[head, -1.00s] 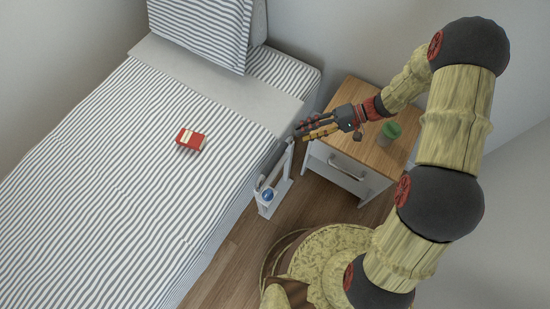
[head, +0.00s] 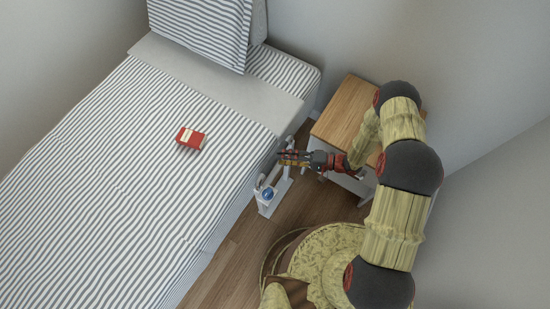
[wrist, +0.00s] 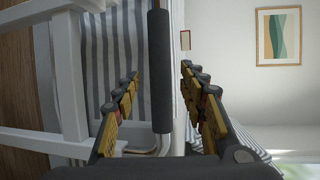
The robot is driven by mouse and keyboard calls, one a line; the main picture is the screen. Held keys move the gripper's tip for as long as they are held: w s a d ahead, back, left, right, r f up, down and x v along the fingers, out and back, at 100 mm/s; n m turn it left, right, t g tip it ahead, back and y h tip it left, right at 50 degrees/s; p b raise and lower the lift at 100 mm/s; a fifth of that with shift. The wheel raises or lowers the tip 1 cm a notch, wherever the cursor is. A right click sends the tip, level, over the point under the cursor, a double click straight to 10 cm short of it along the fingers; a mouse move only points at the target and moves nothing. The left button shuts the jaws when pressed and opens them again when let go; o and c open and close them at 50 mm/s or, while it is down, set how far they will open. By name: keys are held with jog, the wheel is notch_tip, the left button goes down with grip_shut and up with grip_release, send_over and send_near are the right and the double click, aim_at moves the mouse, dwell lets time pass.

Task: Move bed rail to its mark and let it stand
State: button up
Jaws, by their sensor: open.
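The bed rail (head: 263,181) is a pale upright frame standing on the floor against the right side of the bed, with a round blue part low on its front. My gripper (head: 284,157) is at the rail's upper part, reaching in from the right. In the wrist view, a dark padded bar (wrist: 160,95) runs between the two fingers of my open gripper (wrist: 160,72), with space on both sides. I cannot tell whether a finger touches it. No mark for the rail can be made out.
A wooden-topped nightstand (head: 345,105) stands right of the rail, partly behind my arm. Bare wooden floor (head: 235,262) lies in front of the rail. White beams (wrist: 65,75) show in the wrist view.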

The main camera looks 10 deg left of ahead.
jog(key=shift+a+f+b, duration=0.15)
jog(key=shift+a+f, duration=0.05)
jog(key=shift+a, duration=0.8)
jog(key=shift+a+f+b, duration=0.15)
jog(key=shift+a, duration=0.8)
